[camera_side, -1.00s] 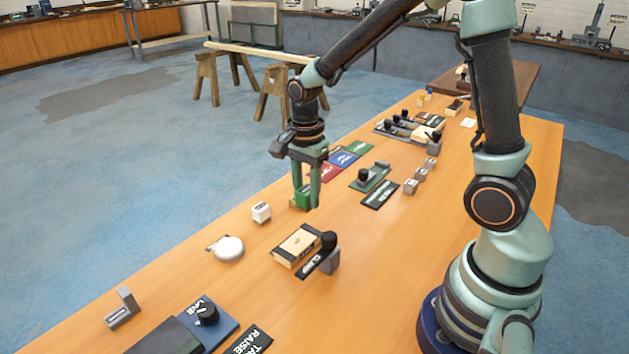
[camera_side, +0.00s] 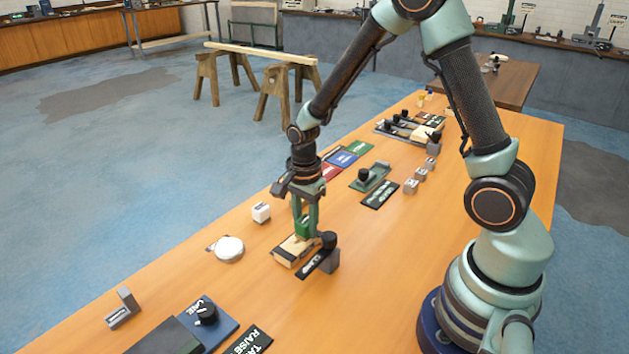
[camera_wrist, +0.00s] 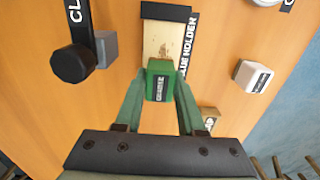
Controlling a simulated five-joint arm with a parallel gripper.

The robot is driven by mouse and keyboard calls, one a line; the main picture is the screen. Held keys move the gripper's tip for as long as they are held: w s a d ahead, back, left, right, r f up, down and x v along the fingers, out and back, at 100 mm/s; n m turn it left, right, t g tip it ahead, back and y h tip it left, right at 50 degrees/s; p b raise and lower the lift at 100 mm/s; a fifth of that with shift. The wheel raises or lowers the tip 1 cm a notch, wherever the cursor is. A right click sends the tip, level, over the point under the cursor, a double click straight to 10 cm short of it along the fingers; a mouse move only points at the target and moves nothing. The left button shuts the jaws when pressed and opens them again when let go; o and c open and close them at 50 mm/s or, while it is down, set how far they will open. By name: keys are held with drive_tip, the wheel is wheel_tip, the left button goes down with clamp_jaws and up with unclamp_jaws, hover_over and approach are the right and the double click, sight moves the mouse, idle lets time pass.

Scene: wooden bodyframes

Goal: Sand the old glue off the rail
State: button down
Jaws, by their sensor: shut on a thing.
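My gripper (camera_side: 306,232) is shut on a green block (camera_side: 302,225), which also shows between the fingers in the wrist view (camera_wrist: 160,82). The label on its face is too small to read surely. The pale wooden rail (camera_side: 292,250) lies between dark end pieces on the bench. In the wrist view the rail (camera_wrist: 155,35) carries brown spots of old glue (camera_wrist: 164,50). The green block is over the rail's near end in the wrist view and hides that end. I cannot tell whether block and rail touch.
A black clamp knob (camera_side: 329,240) on a grey block stands close right of the rail. A white labelled block (camera_side: 261,212) and a round white item (camera_side: 229,249) lie to its left. A small tan block (camera_wrist: 209,117) sits beside my right finger. Open bench lies in front.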

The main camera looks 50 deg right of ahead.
sight(289, 250)
drive_tip(key=shift+a+f, duration=0.2)
drive_tip(key=shift+a, duration=2.6)
drive_tip(key=shift+d, duration=2.95)
drive_tip(key=shift+d+r, duration=0.2)
drive_tip(key=shift+r, duration=4)
